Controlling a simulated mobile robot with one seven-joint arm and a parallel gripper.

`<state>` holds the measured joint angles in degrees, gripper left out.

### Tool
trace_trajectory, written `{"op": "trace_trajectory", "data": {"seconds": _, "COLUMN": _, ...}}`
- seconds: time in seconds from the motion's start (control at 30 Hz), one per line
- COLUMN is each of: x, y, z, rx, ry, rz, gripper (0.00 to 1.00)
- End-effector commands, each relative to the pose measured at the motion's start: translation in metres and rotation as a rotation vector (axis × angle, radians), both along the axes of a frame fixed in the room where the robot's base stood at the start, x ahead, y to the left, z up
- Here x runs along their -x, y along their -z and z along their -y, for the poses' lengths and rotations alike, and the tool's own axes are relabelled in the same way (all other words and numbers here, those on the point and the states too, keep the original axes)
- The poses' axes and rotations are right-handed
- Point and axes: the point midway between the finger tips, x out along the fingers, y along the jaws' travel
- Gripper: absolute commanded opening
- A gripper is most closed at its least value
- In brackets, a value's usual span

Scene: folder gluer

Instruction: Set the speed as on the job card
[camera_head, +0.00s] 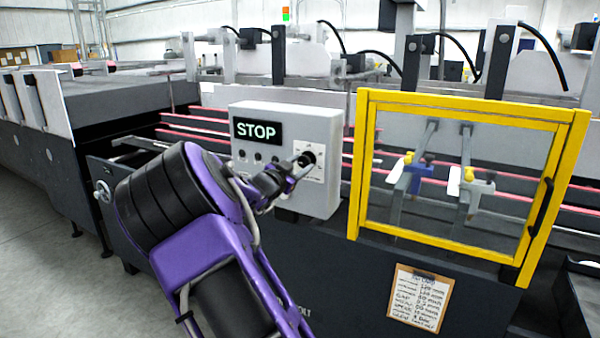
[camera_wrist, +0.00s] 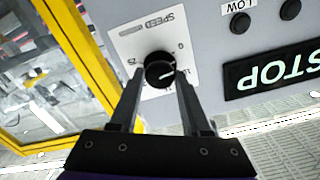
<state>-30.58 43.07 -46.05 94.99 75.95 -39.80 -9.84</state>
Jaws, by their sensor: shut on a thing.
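The black round speed knob (camera_wrist: 160,70) sits on a white scale plate (camera_wrist: 125,42) marked SPEED, on the grey control box (camera_head: 334,120). A light pointer line shows on the knob; the number it points at is too small to read surely. My gripper (camera_wrist: 160,82) has its two fingers on either side of the knob and is shut on it. In the head view my gripper (camera_head: 300,162) covers part of the knob. The display (camera_head: 256,131) reads STOP. The job card (camera_head: 419,299) is clipped to a brown board on the machine's front; its handwritten lines are hard to read.
Black buttons (camera_wrist: 240,22) sit beside the plate, one labelled LOW. A yellow-framed clear guard door (camera_head: 363,165) with a black handle stands right of the box. Grey floor is open at the lower left.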

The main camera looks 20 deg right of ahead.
Motion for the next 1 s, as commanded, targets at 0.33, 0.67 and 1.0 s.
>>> {"op": "trace_trajectory", "data": {"seconds": 0.33, "x": -0.0001, "y": 0.0046, "z": 0.0002, "rx": -0.199, "ry": 0.0, "rz": 0.254, "gripper": 0.0}}
{"op": "trace_trajectory", "data": {"seconds": 0.67, "x": -0.0003, "y": 0.0029, "z": -0.0002, "rx": -0.334, "ry": -0.001, "rz": 0.425, "gripper": 0.0}}
{"op": "trace_trajectory", "data": {"seconds": 1.0, "x": -0.0002, "y": 0.0009, "z": -0.0004, "rx": -0.391, "ry": -0.001, "rz": 0.499, "gripper": 0.0}}
